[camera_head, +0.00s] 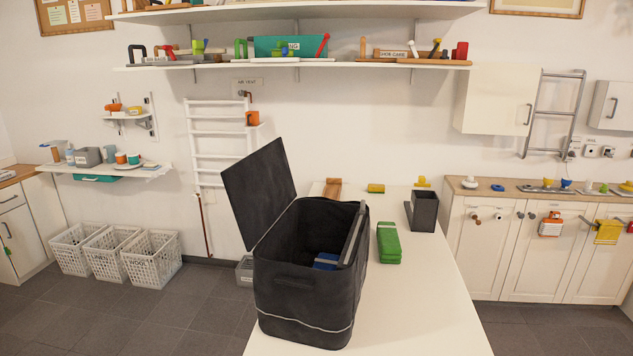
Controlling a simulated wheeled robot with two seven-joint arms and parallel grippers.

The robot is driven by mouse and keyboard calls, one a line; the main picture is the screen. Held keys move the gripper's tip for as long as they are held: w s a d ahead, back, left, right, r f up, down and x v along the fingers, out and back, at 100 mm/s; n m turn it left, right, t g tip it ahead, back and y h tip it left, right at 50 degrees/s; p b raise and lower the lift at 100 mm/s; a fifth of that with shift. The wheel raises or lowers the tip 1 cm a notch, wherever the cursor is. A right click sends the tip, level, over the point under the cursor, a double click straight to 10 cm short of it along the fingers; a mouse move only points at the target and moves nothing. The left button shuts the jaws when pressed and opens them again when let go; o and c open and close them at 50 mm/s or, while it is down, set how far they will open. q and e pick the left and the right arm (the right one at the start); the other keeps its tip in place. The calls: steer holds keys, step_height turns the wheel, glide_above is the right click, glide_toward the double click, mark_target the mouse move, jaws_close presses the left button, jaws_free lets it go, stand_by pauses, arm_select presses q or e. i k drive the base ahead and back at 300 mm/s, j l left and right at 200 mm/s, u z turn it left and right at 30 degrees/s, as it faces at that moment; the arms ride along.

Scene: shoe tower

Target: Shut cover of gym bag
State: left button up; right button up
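A dark grey gym bag (300,292) stands upright on the near part of the white table. Its flat cover (257,190) is open, tilted up and leaning out to the left of the bag's opening. Inside the bag a blue item (326,261) is partly visible; the rest of the inside is dark. A grey bar-like edge (353,236) runs along the right rim. Neither of my grippers shows in the head view.
The white table (425,310) has clear room right of the bag. A green block stack (388,243) and a dark open box (424,211) stand behind and right. White baskets (150,257) stand on the floor at left.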

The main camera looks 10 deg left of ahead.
mark_target(260, 187)
steer(key=i+j+z, duration=0.15)
steer(key=j+z, duration=0.3)
steer(key=j, duration=0.65)
steer(key=j+z, duration=0.45)
steer(key=j, duration=1.4)
steer(key=k+j, duration=0.15)
steer(key=j, duration=0.6)
